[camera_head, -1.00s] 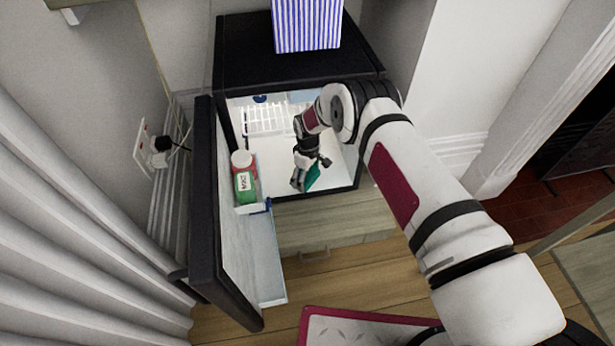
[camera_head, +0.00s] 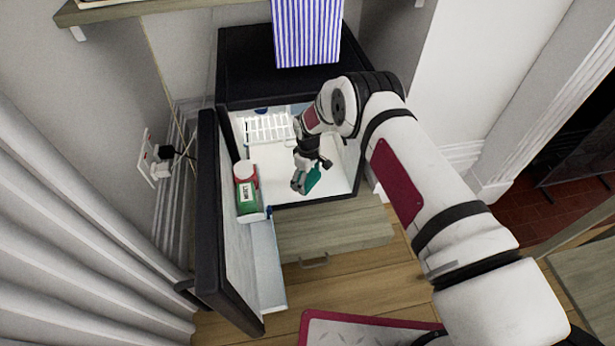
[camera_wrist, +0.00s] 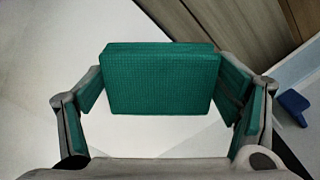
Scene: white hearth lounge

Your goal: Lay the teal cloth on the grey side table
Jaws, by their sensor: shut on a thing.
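The teal cloth (camera_head: 313,178) is a folded, block-like piece at the end of my gripper (camera_head: 306,176). In the wrist view the cloth (camera_wrist: 160,78) spans the gap between my two fingers, and the gripper is shut on it. The gripper holds it at the front of the open, lit small fridge (camera_head: 295,100), above its pale floor. A grey-brown flat top (camera_head: 590,270) is cut off at the right edge. I cannot tell whether it is the grey side table.
The fridge door (camera_head: 210,220) stands open at the left, with a green-labelled bottle (camera_head: 246,198) in its door shelf. A wooden drawer front (camera_head: 335,240) is below the fridge. A blue-striped box (camera_head: 306,32) stands on top. A pink-edged panel (camera_head: 365,332) is at the bottom.

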